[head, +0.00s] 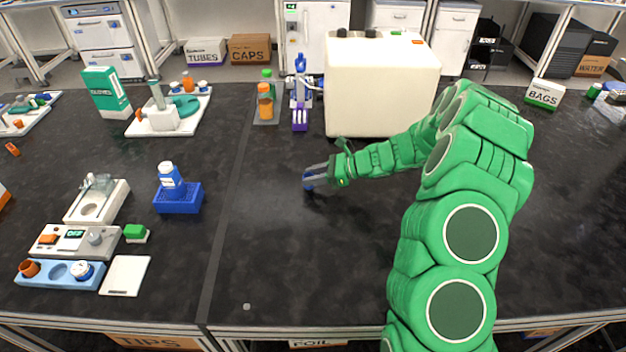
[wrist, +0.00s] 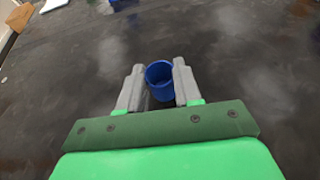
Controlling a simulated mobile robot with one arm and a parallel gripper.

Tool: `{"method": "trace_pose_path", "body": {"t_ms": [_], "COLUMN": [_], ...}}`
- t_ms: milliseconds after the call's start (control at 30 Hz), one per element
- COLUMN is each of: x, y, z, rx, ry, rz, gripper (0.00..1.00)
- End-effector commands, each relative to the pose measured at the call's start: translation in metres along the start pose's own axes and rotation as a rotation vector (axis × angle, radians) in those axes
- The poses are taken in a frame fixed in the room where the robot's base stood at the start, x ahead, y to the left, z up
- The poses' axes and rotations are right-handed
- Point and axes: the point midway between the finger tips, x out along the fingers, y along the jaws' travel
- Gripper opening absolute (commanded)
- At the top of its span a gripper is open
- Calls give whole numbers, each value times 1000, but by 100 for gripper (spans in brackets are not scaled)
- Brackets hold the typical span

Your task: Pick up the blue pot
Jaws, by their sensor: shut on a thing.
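The blue pot (wrist: 159,82) is a small, round, open-topped cup. It sits between the two grey fingers of my gripper (wrist: 159,88) in the wrist view, with a finger against each side. In the head view the pot (head: 308,184) shows only as a small blue patch at the tip of my gripper (head: 316,176), over the middle of the dark bench. The fingers hide part of it there. I cannot tell whether its base touches the bench top.
A large cream box-shaped machine (head: 375,90) stands behind my gripper. Orange (head: 265,105) and green bottles stand on a mat left of it. A blue tray (head: 178,199) with a bottle (head: 171,178) is further left. The bench in front of my gripper is mostly clear.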

Motion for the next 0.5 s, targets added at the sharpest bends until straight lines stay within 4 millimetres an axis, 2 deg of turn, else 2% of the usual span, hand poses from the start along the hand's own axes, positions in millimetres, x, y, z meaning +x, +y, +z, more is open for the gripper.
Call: {"method": "trace_pose_path", "body": {"t_ms": [133,500], "x": [-9,-37], "y": [1,37], "z": [21,55], "rx": [-2,0], "ry": [-2,-2], "rz": [-2,0], "gripper": [5,5]}}
